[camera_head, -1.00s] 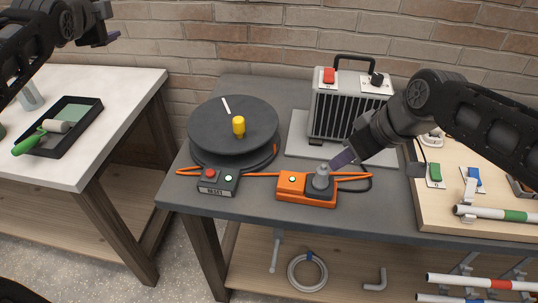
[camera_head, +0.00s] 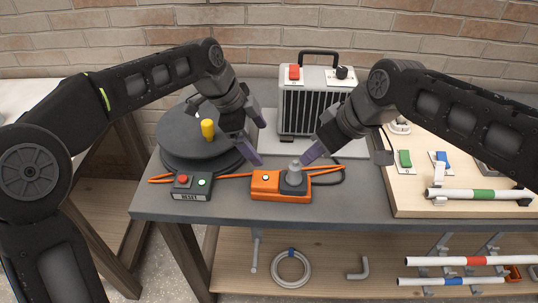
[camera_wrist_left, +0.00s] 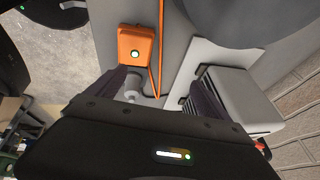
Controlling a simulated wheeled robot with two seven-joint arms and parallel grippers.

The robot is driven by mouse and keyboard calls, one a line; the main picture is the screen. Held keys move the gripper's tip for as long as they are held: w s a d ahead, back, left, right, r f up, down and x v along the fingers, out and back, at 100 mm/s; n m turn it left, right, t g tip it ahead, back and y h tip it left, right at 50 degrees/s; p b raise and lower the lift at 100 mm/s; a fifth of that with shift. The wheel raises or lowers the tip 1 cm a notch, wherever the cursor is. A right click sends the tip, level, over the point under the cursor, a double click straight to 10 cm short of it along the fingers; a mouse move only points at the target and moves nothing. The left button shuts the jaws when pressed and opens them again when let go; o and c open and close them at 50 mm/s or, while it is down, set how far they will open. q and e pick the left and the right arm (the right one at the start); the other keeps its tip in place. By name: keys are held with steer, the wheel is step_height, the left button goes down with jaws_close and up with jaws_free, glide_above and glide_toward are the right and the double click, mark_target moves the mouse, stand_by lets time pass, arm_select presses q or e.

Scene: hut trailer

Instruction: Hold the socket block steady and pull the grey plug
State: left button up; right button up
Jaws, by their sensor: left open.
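The orange socket block (camera_head: 265,184) lies on the dark bench top, with the grey plug (camera_head: 294,179) upright in its right half. In the left wrist view the block (camera_wrist_left: 136,42) is at the top, with the grey plug (camera_wrist_left: 132,88) partly hidden behind a finger. My left gripper (camera_head: 252,152) is open and empty, above and behind the block, a little left of the plug. My right gripper (camera_head: 308,157) has its fingertips right beside the plug's top, on its right. Whether they touch it, and how far they are apart, I cannot tell.
A black reel with a yellow knob (camera_head: 208,129) stands behind left. A grey heater (camera_head: 312,105) stands behind. A wooden board (camera_head: 415,195) with switches is at right. An orange cable (camera_head: 235,175) runs to the block.

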mark_target(281, 179)
arm_select(q)
steer(key=s+d+f+g, duration=0.1)
steer(key=s+f, duration=0.1)
steer(key=s+d+f+g, duration=0.1)
steer(key=d, duration=0.1)
steer(key=shift+s+d+f, duration=0.1)
steer(key=shift+s+f, duration=0.25)
steer(key=shift+f, duration=0.1)
steer(key=shift+x, duration=3.8)
steer(key=shift+c, duration=0.3)
